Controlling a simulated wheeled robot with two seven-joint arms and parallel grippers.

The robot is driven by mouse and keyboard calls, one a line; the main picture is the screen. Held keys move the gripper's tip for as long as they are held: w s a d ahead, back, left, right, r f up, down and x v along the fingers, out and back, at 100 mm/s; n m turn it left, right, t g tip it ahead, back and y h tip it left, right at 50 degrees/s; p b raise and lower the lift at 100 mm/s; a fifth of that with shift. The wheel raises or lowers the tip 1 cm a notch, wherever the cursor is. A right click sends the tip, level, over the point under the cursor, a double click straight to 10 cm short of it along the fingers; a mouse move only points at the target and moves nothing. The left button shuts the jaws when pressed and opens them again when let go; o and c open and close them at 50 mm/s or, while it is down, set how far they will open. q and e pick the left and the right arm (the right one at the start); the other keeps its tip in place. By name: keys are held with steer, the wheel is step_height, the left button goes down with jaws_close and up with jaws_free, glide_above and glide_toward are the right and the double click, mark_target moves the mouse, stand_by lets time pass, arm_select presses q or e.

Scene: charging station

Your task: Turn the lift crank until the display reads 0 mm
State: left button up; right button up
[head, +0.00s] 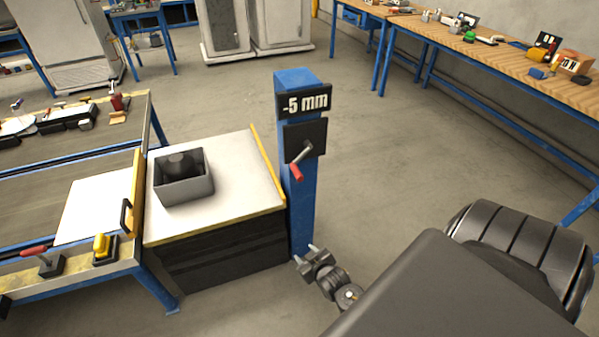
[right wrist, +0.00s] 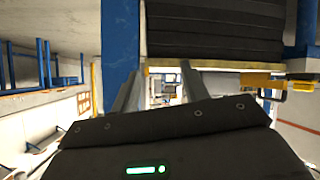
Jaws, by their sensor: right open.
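The display (head: 304,102) on top of the blue lift post (head: 301,215) reads -5 mm. Below it, the crank (head: 303,156) sticks out from a black plate, with a red handle (head: 296,173) at its lower left. My right gripper (head: 306,251) is open and empty, low by the post and well below the crank. The right wrist view shows its two fingers (right wrist: 158,82) apart with nothing between them. The blue post (right wrist: 121,35) and black bellows (right wrist: 213,30) appear beyond them. The crank is not visible there. My left gripper is not in view.
The lift table (head: 225,150) stands left of the post, with a grey bin (head: 185,190) holding a dark object. A blue-framed workbench (head: 150,285) with a yellow-handled clamp (head: 102,245) adjoins it. Floor (head: 400,150) right of the post is clear up to a wooden bench (head: 490,65).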

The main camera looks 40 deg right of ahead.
steer(key=w+d+r+m+t+h+b, duration=0.1)
steer(key=w+d+r+t+h+b, duration=0.25)
steer(key=r, duration=0.75)
steer(key=m+t+b, duration=0.1)
steer(key=t+b, duration=0.1)
glide_toward(302, 182)
steer(key=w, duration=0.2)
steer(key=x, duration=1.1)
steer(key=shift+s+d, duration=0.15)
steer(key=shift+d, duration=0.15)
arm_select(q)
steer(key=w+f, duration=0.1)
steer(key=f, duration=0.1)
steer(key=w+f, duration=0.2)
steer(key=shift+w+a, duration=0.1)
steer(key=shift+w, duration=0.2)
arm_select(e)
jaws_close()
